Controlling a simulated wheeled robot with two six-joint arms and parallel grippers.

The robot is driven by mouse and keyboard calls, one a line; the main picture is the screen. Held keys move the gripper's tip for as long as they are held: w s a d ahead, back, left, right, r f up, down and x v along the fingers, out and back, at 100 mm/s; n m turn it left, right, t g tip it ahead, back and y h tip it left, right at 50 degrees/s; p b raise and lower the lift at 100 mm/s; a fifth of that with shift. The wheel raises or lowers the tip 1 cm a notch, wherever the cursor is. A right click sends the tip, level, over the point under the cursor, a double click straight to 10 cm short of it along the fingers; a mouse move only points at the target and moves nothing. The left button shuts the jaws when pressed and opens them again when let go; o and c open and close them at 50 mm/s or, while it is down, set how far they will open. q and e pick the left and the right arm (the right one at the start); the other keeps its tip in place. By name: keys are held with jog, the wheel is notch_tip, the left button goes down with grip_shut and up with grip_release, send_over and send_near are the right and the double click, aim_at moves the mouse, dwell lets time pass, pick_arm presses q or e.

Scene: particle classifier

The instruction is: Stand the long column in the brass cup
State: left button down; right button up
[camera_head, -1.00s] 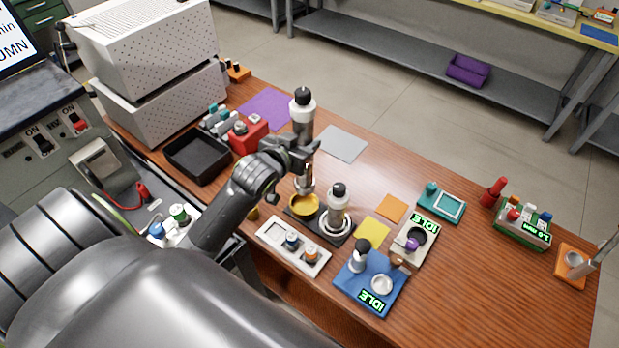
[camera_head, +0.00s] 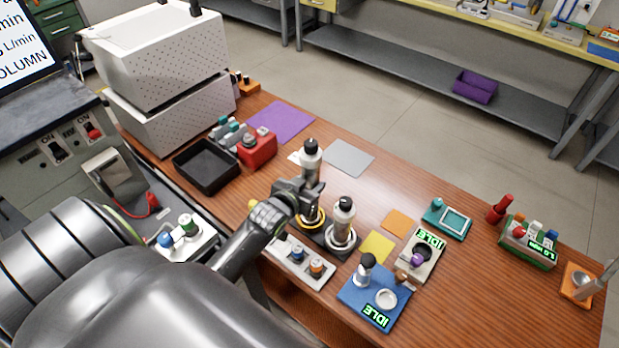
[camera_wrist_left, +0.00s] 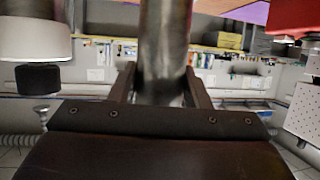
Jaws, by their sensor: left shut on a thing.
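The long column (camera_head: 310,158) is a grey metal cylinder with a white collar and black cap, and it stands upright. My left gripper (camera_head: 307,190) is shut around its middle. In the left wrist view the column (camera_wrist_left: 165,45) rises between the two fingers (camera_wrist_left: 163,88). The brass cup (camera_head: 316,226) is a yellow ring on a dark base, right below the gripper. The column's lower end appears to be inside the ring; the gripper partly hides it, so I cannot tell whether it is fully seated. My right gripper is not in view.
A shorter column (camera_head: 343,215) stands in a silver cup right beside the brass one. A white tray with knobs (camera_head: 284,262) lies in front, and a blue IDLE device (camera_head: 364,308) to the right. A black bin (camera_head: 207,166) and red block (camera_head: 258,150) are at the left.

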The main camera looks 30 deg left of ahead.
pick_arm(q)
jog(key=shift+w+r, duration=0.1)
jog(key=shift+r, duration=0.1)
jog(key=c, duration=1.1)
grip_release()
jog(key=shift+f, duration=0.25)
jog(key=shift+c, duration=0.2)
jog(key=o, duration=0.4)
jog(key=shift+r, duration=0.1)
jog(key=shift+s, duration=0.25)
jog(key=b+v, duration=0.1)
jog(key=v, duration=1.1)
jog(key=shift+w+d+r+b, duration=0.1)
jog(key=shift+b, duration=0.2)
